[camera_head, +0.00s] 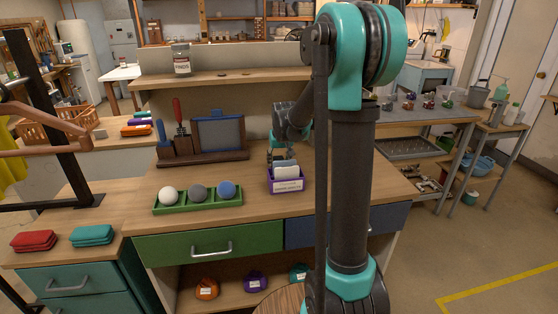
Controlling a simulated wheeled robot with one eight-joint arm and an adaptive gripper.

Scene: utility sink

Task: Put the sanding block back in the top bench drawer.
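No object is clearly recognisable as the sanding block. A small grey block (100,134) lies on the left side bench, too small to identify. The workbench has a green drawer (180,247) with a silver handle and a blue drawer (300,234) to its right, partly behind my arm; both look shut. A teal drawer (60,282) in the left cabinet also looks shut. My gripper (280,154) is above the bench, by the back of a labelled purple box (288,187) holding pale cards or sheets. Its fingers are too small and partly hidden to read.
A green tray (157,210) with white, grey and blue balls sits near the bench's front edge. A tool rack (205,158) stands behind it. Red (34,241) and teal (92,235) stacked pads lie on the left cabinet. My arm hides the bench's right part.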

